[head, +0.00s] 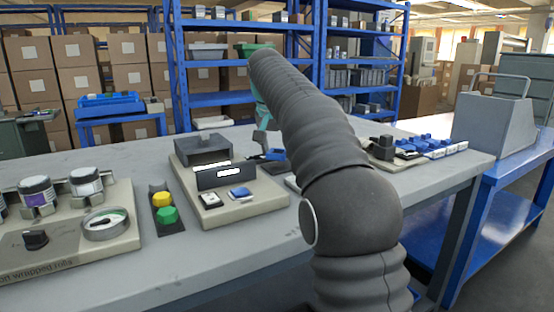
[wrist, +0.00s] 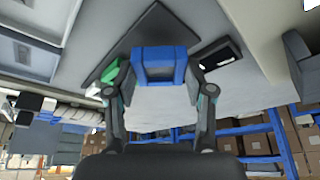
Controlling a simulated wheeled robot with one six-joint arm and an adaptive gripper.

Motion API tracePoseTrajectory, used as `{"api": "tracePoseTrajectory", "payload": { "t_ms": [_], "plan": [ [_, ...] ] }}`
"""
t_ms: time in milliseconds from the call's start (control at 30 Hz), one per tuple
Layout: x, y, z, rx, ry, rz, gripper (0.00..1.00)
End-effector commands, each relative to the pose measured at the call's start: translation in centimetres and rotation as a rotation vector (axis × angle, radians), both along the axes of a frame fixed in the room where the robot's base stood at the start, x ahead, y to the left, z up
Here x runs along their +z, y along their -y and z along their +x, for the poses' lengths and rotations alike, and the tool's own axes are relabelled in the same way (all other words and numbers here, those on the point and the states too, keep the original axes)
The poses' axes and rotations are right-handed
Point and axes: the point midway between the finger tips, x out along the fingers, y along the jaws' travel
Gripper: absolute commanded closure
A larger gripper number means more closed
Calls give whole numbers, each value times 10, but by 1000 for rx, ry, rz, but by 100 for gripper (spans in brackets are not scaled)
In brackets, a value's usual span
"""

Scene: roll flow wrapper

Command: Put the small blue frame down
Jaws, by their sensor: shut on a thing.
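The small blue frame (wrist: 160,66) is between the two fingers of my gripper (wrist: 157,78) in the wrist view, and the gripper is shut on it. In the head view my gripper (head: 264,138) is behind my arm, above the back of the grey table. A bit of blue (head: 274,154) shows just below it, partly hidden by my arm. In the wrist view a dark flat panel (wrist: 150,32) lies beyond the frame. I cannot tell whether the frame touches anything below it.
A beige tray (head: 262,208) holds a dark grey box (head: 203,150), a black upright plate (head: 220,178) and a small blue piece (head: 240,193). Yellow and green buttons (head: 166,214) stand left of it. Several blue and black parts (head: 432,147) stand at the right. Bare tabletop (head: 250,248) lies in front.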

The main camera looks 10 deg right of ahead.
Motion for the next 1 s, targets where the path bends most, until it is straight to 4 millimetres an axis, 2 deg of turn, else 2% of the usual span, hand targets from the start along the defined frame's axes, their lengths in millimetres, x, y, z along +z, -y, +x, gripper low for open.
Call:
{"api": "tracePoseTrajectory", "payload": {
  "t_ms": [33,167,567,600,700,1000],
  "plan": [
    [-11,0,-1,0,-1,0,78],
    [-23,0,0,-1,0,0,78],
    [-27,1,0,0,0,0,78],
    [-27,1,0,0,0,0,44],
    [-26,1,0,0,0,0,22],
    [-26,1,0,0,0,0,22]
  ]
}}
